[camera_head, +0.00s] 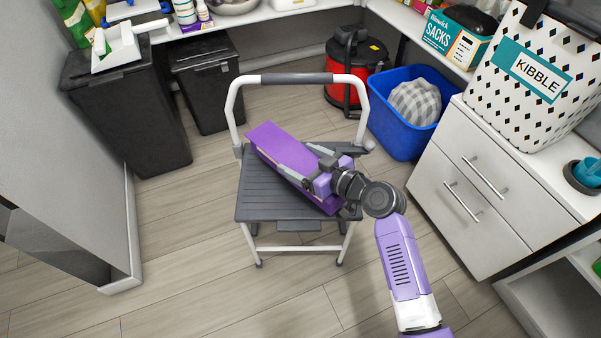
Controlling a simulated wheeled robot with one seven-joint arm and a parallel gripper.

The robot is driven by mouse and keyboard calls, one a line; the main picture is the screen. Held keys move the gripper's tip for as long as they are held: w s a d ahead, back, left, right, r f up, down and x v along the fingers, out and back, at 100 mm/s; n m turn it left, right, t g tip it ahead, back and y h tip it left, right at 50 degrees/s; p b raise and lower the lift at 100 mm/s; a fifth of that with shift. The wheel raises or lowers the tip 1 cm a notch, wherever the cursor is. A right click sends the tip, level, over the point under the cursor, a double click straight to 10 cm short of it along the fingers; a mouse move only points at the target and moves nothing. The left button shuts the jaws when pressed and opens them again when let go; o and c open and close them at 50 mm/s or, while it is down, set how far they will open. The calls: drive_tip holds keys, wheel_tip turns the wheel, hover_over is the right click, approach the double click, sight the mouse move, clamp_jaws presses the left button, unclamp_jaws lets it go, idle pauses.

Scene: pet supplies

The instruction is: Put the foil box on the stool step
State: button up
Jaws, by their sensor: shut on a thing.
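The foil box is a long purple box (278,146), seen in the head view over the step stool. It lies slantwise, from upper left to lower right. My gripper (308,165) is shut on it near its middle and right part, and hides some of it. The stool step (262,203) is a dark grey ribbed platform with a white tubular frame and a raised handle behind. The box is above the step's right half; I cannot tell whether it touches the step.
Two black bins (125,115) (207,90) stand at the left. A red vacuum (355,70) and a blue tub (405,140) with a checked cloth are behind right. A white drawer cabinet (470,190) with a kibble container (535,80) stands right. Floor before the stool is clear.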

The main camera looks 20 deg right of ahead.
drive_tip(key=shift+f+b, duration=0.75)
drive_tip(key=shift+f, duration=1.15)
drive_tip(key=shift+f, duration=0.2)
drive_tip(key=o, duration=2)
drive_tip(key=shift+o, duration=0.2)
drive_tip(key=shift+r, duration=0.2)
drive_tip(key=p+v, duration=0.2)
drive_tip(key=v, duration=1)
